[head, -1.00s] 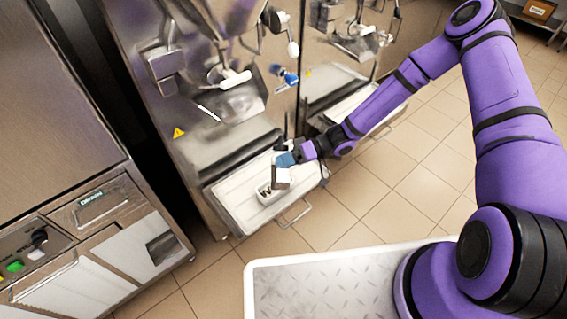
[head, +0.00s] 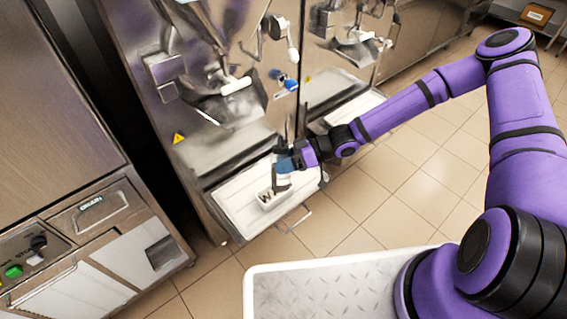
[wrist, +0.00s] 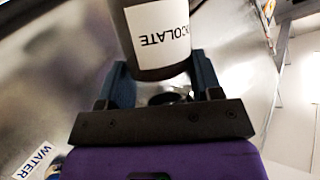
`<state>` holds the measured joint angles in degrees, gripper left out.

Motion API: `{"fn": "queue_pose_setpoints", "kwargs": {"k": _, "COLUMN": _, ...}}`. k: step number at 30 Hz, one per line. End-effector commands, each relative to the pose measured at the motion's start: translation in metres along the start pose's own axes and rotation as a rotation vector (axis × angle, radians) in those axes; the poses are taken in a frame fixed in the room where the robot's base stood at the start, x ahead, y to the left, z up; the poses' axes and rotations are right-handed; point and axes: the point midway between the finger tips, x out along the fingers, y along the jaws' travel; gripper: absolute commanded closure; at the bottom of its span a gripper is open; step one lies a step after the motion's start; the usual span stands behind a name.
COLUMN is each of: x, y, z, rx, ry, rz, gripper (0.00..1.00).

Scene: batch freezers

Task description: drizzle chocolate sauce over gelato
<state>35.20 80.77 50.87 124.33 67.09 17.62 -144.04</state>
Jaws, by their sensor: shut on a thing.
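My gripper (head: 287,160) is shut on a chocolate sauce bottle, above the shelf of the middle machine. In the wrist view the dark bottle (wrist: 159,70) stands between my fingers (wrist: 162,88). Its white label reads "COLATE", upside down in that picture, with the rest cut off. In the head view the bottle's lower part (head: 282,181) shows below my gripper, over a small white tub (head: 266,201). The tub sits on the white shelf (head: 236,203) and has dark marks inside or on it. I cannot make out the gelato or any sauce stream.
The steel batch freezer (head: 225,155) rises right behind my gripper, with a spout and a white handle (head: 236,86) above. A wire handle (head: 296,219) sticks out from the shelf front. Open tiled floor (head: 385,205) lies to the right.

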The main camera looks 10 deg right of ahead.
Motion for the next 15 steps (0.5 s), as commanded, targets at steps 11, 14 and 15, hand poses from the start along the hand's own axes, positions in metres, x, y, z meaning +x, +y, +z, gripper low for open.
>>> {"fn": "queue_pose_setpoints", "kwargs": {"k": 11, "x": -0.0017, "y": -0.0046, "z": -0.0051, "rx": -0.223, "ry": 0.004, "rz": 0.089, "gripper": 0.65}}
{"fn": "queue_pose_setpoints", "kwargs": {"k": 14, "x": -0.0026, "y": -0.005, "z": -0.0072, "rx": -0.287, "ry": 0.004, "rz": 0.116, "gripper": 0.65}}
{"fn": "queue_pose_setpoints", "kwargs": {"k": 15, "x": -0.0029, "y": -0.0054, "z": -0.0076, "rx": -0.314, "ry": 0.003, "rz": 0.127, "gripper": 0.65}}
